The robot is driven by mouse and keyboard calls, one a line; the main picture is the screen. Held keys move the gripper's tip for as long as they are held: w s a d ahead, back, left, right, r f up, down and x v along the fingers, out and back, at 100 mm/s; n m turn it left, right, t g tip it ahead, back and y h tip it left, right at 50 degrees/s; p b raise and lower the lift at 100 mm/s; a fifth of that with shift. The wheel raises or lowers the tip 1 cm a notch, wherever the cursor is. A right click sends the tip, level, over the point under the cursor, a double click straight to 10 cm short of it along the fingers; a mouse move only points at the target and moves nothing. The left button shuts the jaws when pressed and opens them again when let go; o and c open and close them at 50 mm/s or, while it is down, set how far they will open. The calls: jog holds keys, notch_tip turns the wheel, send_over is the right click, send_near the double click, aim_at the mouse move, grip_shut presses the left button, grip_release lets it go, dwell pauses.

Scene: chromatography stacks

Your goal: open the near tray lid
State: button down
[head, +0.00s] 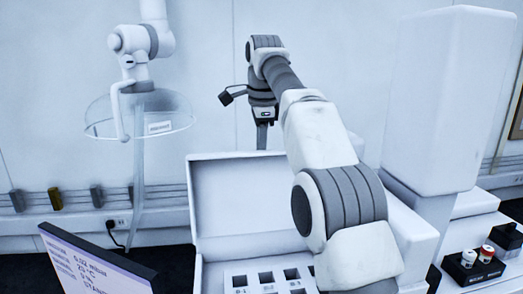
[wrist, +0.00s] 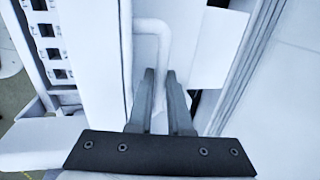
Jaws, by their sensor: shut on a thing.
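The tray lid (head: 232,200) is a white panel standing upright at the back edge of the white tray (head: 215,272), so the tray is open. A white bar handle (wrist: 148,26) shows in the wrist view, on the lid's side. My gripper (head: 262,142) is at the lid's top edge, pointing down. In the wrist view, the dark fingers of my gripper (wrist: 160,75) are shut on the handle, with the bar running down between them. My arm hides the lid's right part and much of the tray.
Labelled slots (head: 265,278) show inside the tray and at the wrist view's left. A display screen (head: 92,268) stands at the front left. A black vial holder (head: 474,268) with capped vials is at the right. A tall white instrument (head: 445,100) stands behind it.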

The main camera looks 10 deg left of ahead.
jog(key=shift+r, duration=0.2)
jog(key=c, duration=1.3)
grip_release()
jog(key=o, duration=0.5)
jog(key=shift+c, duration=0.2)
